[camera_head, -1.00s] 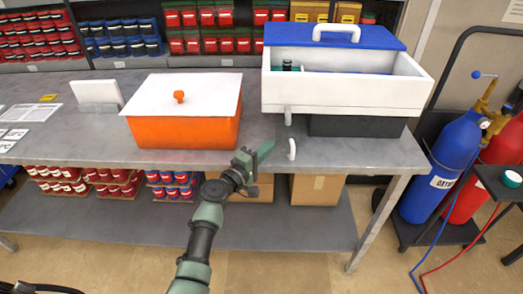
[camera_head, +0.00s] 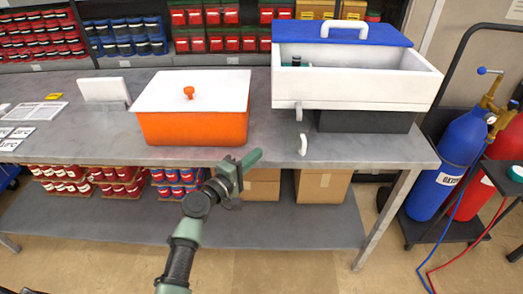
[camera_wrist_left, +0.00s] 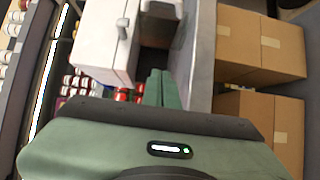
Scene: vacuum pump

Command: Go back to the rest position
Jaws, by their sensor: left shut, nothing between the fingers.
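My left gripper (camera_head: 254,158) reaches in from the bottom of the head view and is in front of the workbench's front edge (camera_head: 215,156). Its green fingers are closed together with nothing between them, pointing right and slightly up. In the left wrist view the shut fingers (camera_wrist_left: 162,88) also show, apart from the things around them. My right gripper is not in view.
An orange box with a white lid (camera_head: 195,128) and a white case with a blue lid (camera_head: 355,92) stand on the bench. Cardboard boxes (camera_head: 321,186) sit on the lower shelf. Gas cylinders (camera_head: 447,165) stand at right. The floor in front is clear.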

